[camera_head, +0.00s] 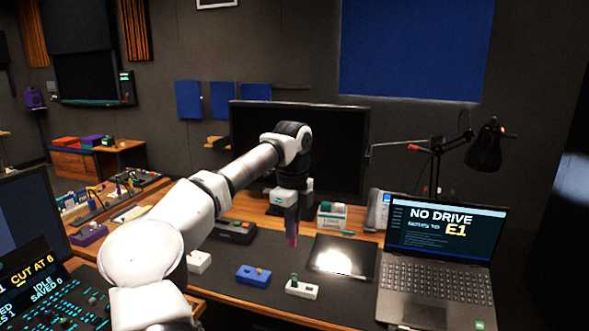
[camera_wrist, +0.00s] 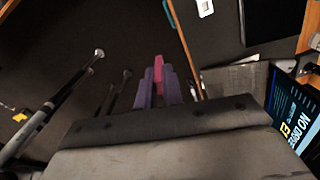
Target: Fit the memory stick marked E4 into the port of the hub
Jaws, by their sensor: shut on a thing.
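My gripper (camera_head: 291,232) hangs pointing down above the desk, left of the dark tablet-like panel. It is shut on a small pink piece, which shows between the purple fingers in the wrist view (camera_wrist: 159,66). I cannot read any E4 mark on it. On the dark mat below stand a white block with a green upright piece (camera_head: 302,289), a blue block with a small yellow piece (camera_head: 254,274) and a white block (camera_head: 199,262). I cannot tell which one is the hub, and no port is clear. The held piece is apart from the blocks.
An open laptop (camera_head: 440,262) at the right reads "NO DRIVE" and "E1". A glossy dark panel (camera_head: 343,258) lies beside it. A large monitor (camera_head: 345,150), a black lamp (camera_head: 484,150) and a dark box (camera_head: 235,230) stand behind. The mat's front is partly clear.

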